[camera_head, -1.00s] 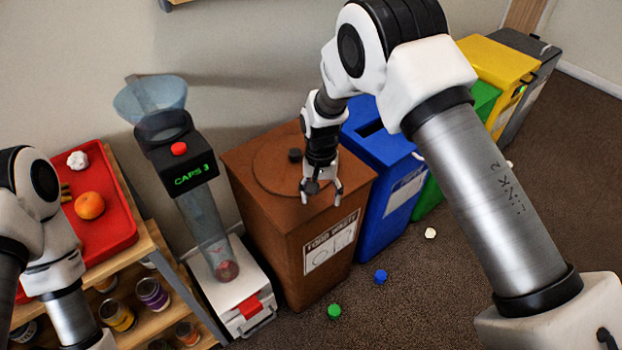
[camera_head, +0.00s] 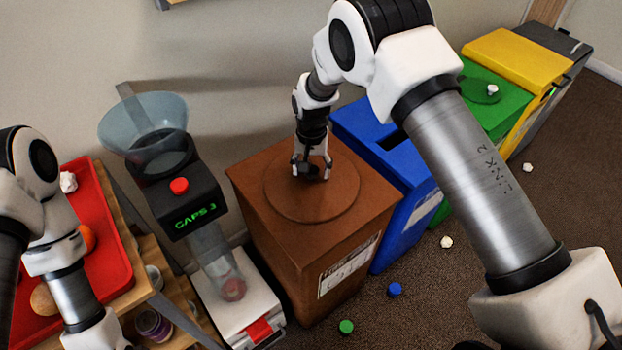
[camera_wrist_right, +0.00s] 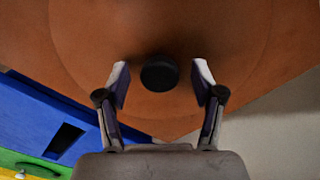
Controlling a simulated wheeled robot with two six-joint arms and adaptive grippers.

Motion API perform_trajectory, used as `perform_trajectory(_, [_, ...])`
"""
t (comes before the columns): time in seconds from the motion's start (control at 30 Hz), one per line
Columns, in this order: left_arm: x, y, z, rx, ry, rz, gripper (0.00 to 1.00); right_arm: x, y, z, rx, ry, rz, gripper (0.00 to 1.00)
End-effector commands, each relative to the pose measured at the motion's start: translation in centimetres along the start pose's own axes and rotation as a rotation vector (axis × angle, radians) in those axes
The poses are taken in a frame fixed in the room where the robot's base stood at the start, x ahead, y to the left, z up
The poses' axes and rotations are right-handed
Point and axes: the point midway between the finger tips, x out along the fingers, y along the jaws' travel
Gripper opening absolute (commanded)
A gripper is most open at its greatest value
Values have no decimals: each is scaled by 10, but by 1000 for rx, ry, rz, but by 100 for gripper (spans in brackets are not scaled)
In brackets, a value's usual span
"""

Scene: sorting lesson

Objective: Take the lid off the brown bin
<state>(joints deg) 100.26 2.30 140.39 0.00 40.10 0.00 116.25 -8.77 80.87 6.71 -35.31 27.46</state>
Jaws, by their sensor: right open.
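The brown bin (camera_head: 352,228) stands in the middle of the head view with a label on its front. Its round brown lid (camera_head: 283,196) lies flat on top. My right gripper (camera_head: 311,172) is over the middle of the lid and hides much of the knob. In the right wrist view the dark round knob (camera_wrist_right: 159,73) lies between the fingertips of my open right gripper (camera_wrist_right: 161,82), with a gap on each side. My left arm comes in at the left of the head view, but its gripper is out of view.
A cap counter (camera_head: 190,210) with a clear funnel stands left of the bin. A blue bin (camera_head: 365,125) stands close on the right, with green (camera_head: 510,105) and yellow (camera_head: 520,58) bins beyond. A red tray (camera_head: 100,190) is at left. Small caps lie on the floor.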

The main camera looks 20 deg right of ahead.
Motion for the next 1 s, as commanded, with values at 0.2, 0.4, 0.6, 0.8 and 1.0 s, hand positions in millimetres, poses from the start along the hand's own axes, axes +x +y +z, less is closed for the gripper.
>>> perform_trajectory(0.2, [0, 0, 0, 0, 1, 0, 40, 12, 0, 0, 0, 0, 0, 67])
perform_trajectory(0.4, [0, 0, 0, 0, 0, 0, 40, 12, 0, 0, 0, 0, 0, 25])
perform_trajectory(0.6, [0, 0, 0, 0, 1, 0, 40, 12, 0, 0, -1, 1, 0, 0])
perform_trajectory(0.8, [-1, 0, 0, 0, 1, 0, 40, 11, 0, 0, -1, 1, 0, 0])
perform_trajectory(1.0, [-14, 0, 0, 0, 1, 0, 40, -4, 0, 0, -1, 1, 0, 0])
